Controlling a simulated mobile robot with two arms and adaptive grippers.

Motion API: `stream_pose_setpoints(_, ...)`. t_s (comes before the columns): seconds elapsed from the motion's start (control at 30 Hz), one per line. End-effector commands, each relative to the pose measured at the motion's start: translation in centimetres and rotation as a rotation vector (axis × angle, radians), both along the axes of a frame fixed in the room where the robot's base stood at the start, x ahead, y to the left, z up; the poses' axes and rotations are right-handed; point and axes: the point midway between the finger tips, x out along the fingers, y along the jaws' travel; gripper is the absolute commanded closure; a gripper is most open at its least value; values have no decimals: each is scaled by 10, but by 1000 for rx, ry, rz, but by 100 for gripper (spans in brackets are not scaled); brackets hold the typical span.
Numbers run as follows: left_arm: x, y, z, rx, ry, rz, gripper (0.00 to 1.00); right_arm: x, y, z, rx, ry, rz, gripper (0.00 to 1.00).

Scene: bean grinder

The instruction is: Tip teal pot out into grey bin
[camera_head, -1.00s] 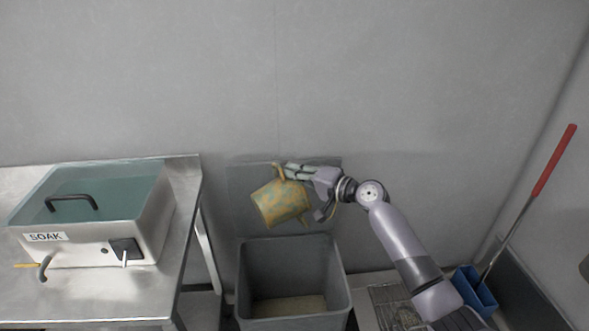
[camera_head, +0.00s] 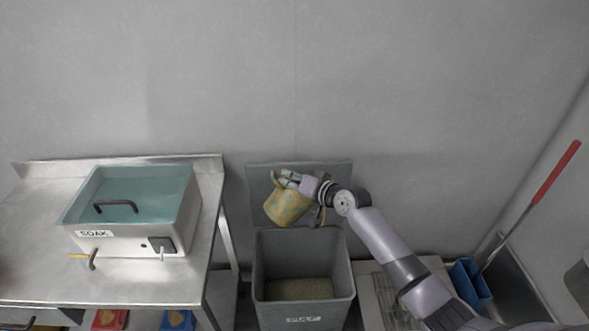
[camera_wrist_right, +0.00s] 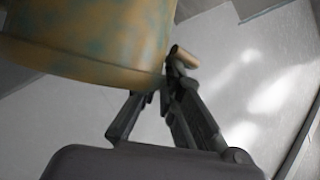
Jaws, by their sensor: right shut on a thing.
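The pot (camera_head: 287,208) is mottled mustard-yellow and teal. My right gripper (camera_head: 286,180) is shut on it at its handle side and holds it in the air, tilted, by the back rim of the grey bin. In the right wrist view the pot (camera_wrist_right: 95,40) fills the upper left, blurred, beside the gripper fingers (camera_wrist_right: 165,95). Its mouth and contents are hidden. The grey bin (camera_head: 276,313), labelled PULP, stands open below, with a beige layer (camera_head: 300,289) inside. My left gripper is not in view.
A steel bench (camera_head: 38,235) at left carries a SOAK tank (camera_head: 120,238) of teal liquid. Red (camera_head: 108,320) and blue (camera_head: 178,320) boxes sit beneath. Right of the bin are a drain grate (camera_head: 392,308), a blue holder (camera_head: 470,284) and a red-handled tool (camera_head: 556,172). A wall stands behind.

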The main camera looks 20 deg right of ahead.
Motion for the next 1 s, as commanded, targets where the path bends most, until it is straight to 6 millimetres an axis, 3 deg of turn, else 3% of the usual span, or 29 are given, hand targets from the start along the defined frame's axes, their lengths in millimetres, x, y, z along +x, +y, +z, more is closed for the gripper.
stream_pose_setpoints(0.03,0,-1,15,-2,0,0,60,0,4,11,-21,-6,1,100)
stream_pose_setpoints(0.77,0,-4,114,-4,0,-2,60,-5,51,34,-373,-46,3,100)
stream_pose_setpoints(1.0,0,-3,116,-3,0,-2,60,-8,78,40,-557,-72,2,100)
